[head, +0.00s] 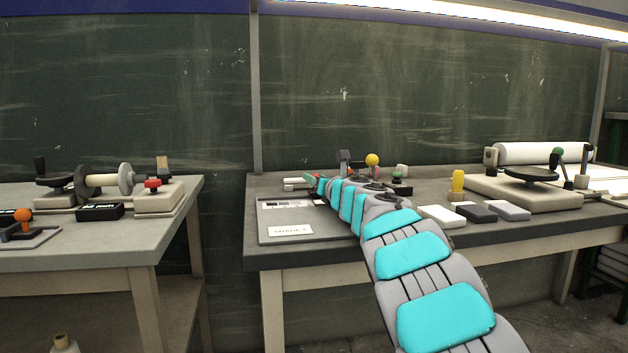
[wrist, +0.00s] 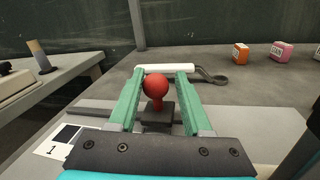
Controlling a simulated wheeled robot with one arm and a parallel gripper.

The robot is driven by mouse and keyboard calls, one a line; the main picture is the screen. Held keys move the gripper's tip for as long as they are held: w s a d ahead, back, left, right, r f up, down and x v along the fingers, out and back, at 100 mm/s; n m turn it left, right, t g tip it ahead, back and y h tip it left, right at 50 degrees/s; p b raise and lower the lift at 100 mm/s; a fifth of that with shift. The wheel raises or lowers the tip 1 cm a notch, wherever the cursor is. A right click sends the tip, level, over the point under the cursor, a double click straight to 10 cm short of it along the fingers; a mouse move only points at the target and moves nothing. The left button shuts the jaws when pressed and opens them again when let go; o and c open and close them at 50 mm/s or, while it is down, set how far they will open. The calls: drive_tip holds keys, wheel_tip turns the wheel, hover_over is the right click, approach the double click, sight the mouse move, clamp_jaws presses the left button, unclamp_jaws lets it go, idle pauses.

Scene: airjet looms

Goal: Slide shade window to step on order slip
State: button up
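A flat grey shade board (head: 270,221) lies at the left front of the right bench. A white order slip (head: 290,231) with small printed text lies on its front part; I cannot read the text surely. A strip of pale and dark patches (head: 285,204) runs along the board. In the wrist view a white card with "1" and a dark patch (wrist: 66,134) shows at lower left. A red ball knob (wrist: 156,87) stands on a small black block. My gripper (wrist: 160,75) is open, its green fingers on either side of the knob. My arm hides part of the board in the head view.
A white roller handle with a grey ring (wrist: 207,73) lies just beyond the fingers. Orange (wrist: 240,53) and pink (wrist: 281,50) blocks stand farther back. White and dark blocks (head: 477,212) and a yellow cylinder (head: 458,181) stand right of my arm.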

drive_tip(key=shift+o, duration=1.4)
drive_tip(key=shift+s+d, duration=0.1)
drive_tip(key=b+v, duration=0.2)
drive_tip(key=v, duration=0.4)
drive_tip(key=shift+s+d+b, duration=0.15)
drive_tip(key=shift+s+b, duration=0.2)
drive_tip(key=shift+b, duration=0.05)
drive_tip(key=shift+s+d, duration=0.25)
drive_tip(key=shift+s, duration=0.1)
drive_tip(key=shift+s, duration=0.1)
